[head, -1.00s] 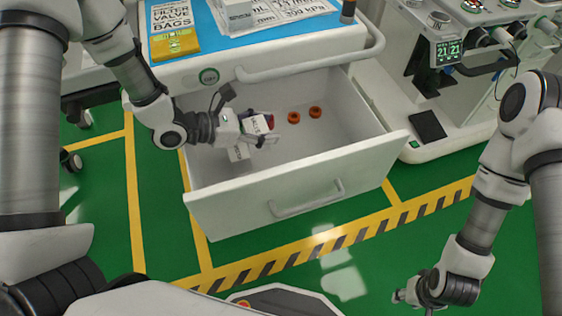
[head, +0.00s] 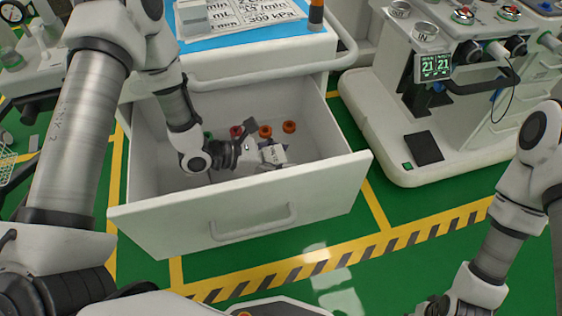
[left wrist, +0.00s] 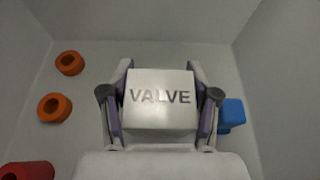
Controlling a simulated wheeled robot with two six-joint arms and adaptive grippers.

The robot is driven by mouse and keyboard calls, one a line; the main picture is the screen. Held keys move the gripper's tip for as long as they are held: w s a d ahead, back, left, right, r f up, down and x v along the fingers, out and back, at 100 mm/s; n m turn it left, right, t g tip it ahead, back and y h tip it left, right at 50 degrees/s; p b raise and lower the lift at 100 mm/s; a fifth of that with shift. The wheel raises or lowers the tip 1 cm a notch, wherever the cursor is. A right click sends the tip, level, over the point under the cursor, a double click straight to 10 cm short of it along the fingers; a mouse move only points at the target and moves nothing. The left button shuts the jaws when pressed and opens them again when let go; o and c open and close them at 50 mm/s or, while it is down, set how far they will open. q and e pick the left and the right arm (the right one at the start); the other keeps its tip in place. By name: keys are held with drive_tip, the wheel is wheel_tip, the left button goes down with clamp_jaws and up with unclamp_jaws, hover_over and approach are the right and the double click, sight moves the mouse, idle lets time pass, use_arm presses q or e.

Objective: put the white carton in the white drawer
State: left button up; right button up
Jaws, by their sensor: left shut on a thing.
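The white carton (left wrist: 160,100), marked VALVE, sits between the two fingers of my left gripper (left wrist: 160,105) in the left wrist view. In the head view the carton (head: 274,154) and my left gripper (head: 268,158) are inside the outline of the open white drawer (head: 320,190). The drawer's walls surround them in the left wrist view. Whether the carton touches the drawer floor I cannot tell. My right arm is at the lower right of the head view, its gripper cut off by the bottom edge.
Two orange rings (head: 264,131) (head: 289,127), a red piece (head: 236,131) and a green piece (head: 207,134) lie at the drawer's back. A blue piece (left wrist: 231,115) is right of the carton. A machine with a display (head: 435,66) stands to the right.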

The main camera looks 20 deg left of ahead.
sight(264, 159)
use_arm(q)
drive_tip(key=shift+f, duration=0.65)
drive_tip(key=shift+f, duration=0.15)
drive_tip(key=o, duration=0.9)
drive_tip(key=shift+o, duration=0.2)
drive_tip(key=shift+r, duration=0.3)
drive_tip(key=p+v, duration=0.2)
drive_tip(key=v, duration=0.5)
drive_tip(key=shift+s+a, duration=0.15)
drive_tip(key=shift+a, duration=0.05)
